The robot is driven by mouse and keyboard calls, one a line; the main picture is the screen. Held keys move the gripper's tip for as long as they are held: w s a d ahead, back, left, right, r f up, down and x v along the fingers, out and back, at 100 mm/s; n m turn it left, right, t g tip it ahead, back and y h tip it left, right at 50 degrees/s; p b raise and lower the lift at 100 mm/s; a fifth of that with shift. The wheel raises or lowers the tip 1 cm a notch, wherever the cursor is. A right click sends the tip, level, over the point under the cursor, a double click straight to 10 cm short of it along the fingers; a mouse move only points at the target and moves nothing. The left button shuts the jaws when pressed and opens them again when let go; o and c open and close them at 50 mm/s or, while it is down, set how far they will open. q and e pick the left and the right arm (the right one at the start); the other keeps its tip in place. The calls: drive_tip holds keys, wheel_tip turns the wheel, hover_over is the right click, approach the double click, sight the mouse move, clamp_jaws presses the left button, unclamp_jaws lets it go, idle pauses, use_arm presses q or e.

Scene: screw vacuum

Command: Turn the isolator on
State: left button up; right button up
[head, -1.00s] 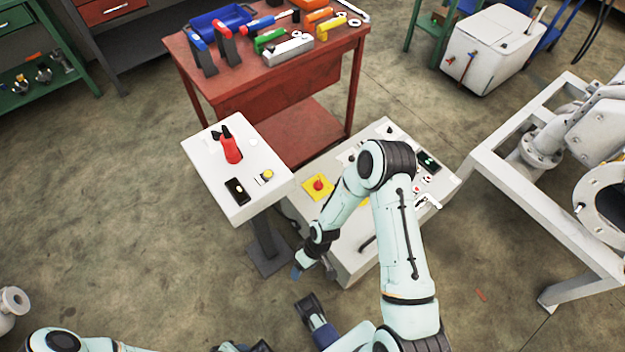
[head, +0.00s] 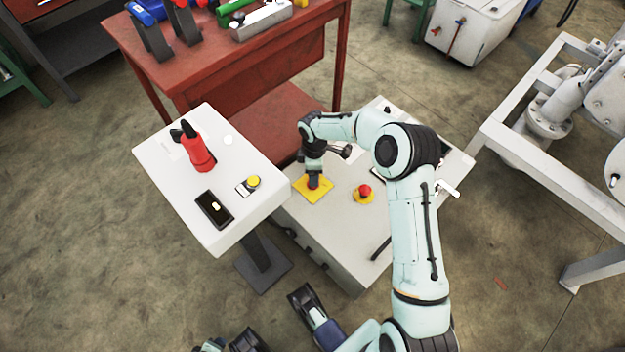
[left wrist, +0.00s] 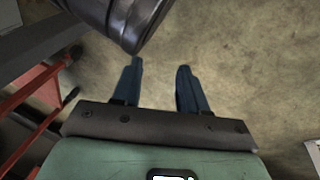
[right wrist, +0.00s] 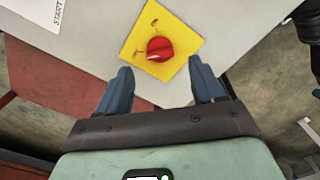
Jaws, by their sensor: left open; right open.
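The isolator is a red rotary knob (right wrist: 160,49) on a square yellow plate (right wrist: 188,40), set in the light grey console top. In the head view the yellow plate (head: 318,192) lies partly under my right gripper (head: 313,182), which hides most of the knob. In the right wrist view my right gripper (right wrist: 161,78) is open and empty. Its two blue fingers point at the plate, and the knob shows just beyond the gap between the tips. My left gripper (left wrist: 160,78) is open and empty over bare floor.
A red mushroom button (head: 364,190) on yellow sits right of the plate on the console (head: 335,235). A red tool table (head: 225,75) stands behind.

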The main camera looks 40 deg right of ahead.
wheel_tip(320, 180, down, 6)
drive_tip(key=shift+r+b, duration=0.15)
drive_tip(key=shift+b, duration=0.45)
use_arm(q)
drive_tip(key=shift+g, duration=0.7)
drive_tip(key=s+f, duration=0.2)
drive_tip(key=s, duration=0.1)
drive_tip(key=shift+s+a+f, duration=0.1)
drive_tip(key=shift+a+f, duration=0.1)
drive_tip(key=shift+f, duration=0.2)
